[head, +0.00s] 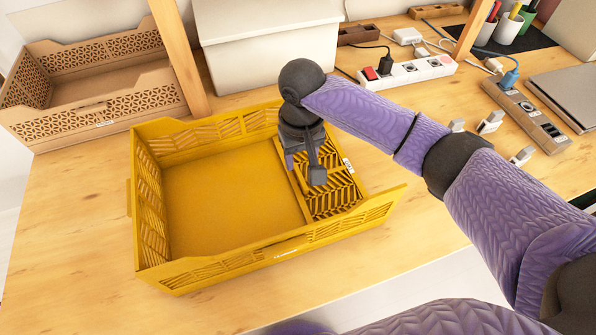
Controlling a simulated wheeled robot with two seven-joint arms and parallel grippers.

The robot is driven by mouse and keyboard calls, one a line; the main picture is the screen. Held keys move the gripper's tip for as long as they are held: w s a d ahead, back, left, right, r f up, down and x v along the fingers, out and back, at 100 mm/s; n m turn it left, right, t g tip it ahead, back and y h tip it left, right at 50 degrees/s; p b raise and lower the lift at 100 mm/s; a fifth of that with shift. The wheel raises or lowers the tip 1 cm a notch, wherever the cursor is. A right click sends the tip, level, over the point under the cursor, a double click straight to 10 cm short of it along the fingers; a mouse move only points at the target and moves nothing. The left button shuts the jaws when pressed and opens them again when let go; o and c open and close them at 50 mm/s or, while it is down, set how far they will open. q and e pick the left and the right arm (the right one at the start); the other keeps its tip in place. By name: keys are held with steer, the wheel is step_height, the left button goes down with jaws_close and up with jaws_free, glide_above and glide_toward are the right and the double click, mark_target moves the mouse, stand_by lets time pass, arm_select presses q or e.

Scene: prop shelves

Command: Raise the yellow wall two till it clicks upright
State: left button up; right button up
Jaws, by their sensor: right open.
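The yellow crate (228,196) stands on the wooden table with its left, back and front walls up. Its right wall, a slatted panel (335,197), is folded down inward and lies low over the right part of the crate floor. A small white label shows near the panel's right edge. My right gripper (304,170) is open and points down over the panel's inner part, hiding some of it. I cannot tell whether its fingertips touch the panel. My left gripper is not in view.
A brown crate (105,124) stands at the back left, beside a wooden post (178,55). A white bin (265,55) is behind the yellow crate. Power strips (408,72), plugs and cups (508,27) crowd the back right. Bare table (75,235) lies to the left.

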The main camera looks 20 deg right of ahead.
mark_target(301, 177)
step_height(301, 177, down, 6)
steer(key=shift+r+b, duration=0.2)
steer(key=shift+b, duration=0.75)
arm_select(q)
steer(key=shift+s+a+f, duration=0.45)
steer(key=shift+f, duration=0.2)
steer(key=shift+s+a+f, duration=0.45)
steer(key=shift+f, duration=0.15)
arm_select(e)
steer(key=shift+c, duration=0.3)
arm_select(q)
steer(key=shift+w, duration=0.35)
arm_select(e)
jaws_close()
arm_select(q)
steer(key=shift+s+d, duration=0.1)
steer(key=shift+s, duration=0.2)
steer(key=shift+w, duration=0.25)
arm_select(e)
steer(key=shift+r, duration=0.1)
